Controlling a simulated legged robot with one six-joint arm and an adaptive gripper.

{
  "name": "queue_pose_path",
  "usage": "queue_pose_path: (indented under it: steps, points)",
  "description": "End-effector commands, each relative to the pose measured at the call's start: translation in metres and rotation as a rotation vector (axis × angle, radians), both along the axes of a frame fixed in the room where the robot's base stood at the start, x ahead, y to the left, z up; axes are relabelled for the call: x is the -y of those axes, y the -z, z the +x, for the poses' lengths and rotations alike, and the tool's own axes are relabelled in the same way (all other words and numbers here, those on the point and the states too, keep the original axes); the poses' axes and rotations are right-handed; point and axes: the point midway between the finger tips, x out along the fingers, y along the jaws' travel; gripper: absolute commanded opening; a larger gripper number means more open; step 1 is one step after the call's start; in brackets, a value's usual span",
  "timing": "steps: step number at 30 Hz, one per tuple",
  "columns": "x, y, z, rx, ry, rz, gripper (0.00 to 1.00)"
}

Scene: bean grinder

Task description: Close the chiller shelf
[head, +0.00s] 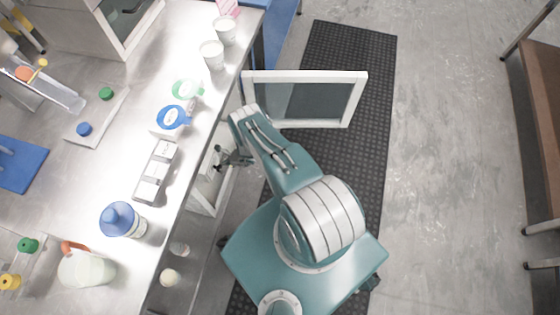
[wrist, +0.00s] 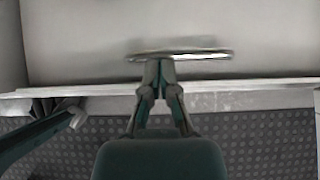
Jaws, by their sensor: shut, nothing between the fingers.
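The chiller stands under the counter, and its white-framed glass door (head: 358,97) is swung open over the dark floor mat. A white part inside the chiller, likely the shelf (head: 207,190), shows below the counter edge; the counter hides most of it. My gripper (head: 222,157) is shut and empty at the chiller's open front. In the wrist view, my closed fingertips (wrist: 159,64) are at a thin metallic bar (wrist: 195,54) in front of a pale surface (wrist: 90,35). I cannot tell whether they touch the bar.
The counter (head: 100,160) above holds white cups (head: 212,55), a grey box (head: 155,172), a blue-capped bottle (head: 122,222) and a white jug (head: 85,268). The open door stands close beside my arm. Bare floor (head: 450,150) is free to the right.

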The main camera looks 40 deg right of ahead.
Motion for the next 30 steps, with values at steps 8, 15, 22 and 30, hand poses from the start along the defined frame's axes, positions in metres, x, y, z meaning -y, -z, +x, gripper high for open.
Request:
queue_pose_path:
  steps: [8, 15, 22, 30]
  points:
    - [-0.0075, 0.0006, 0.0087, -0.001, 0.001, -0.002, 0.0]
    - [-0.0091, 0.0006, 0.0103, 0.0, -0.002, -0.002, 0.0]
    - [-0.0098, 0.0002, 0.0109, 0.002, -0.004, -0.001, 0.0]
    - [-0.0043, -0.0013, 0.0105, 0.002, -0.004, -0.001, 0.0]
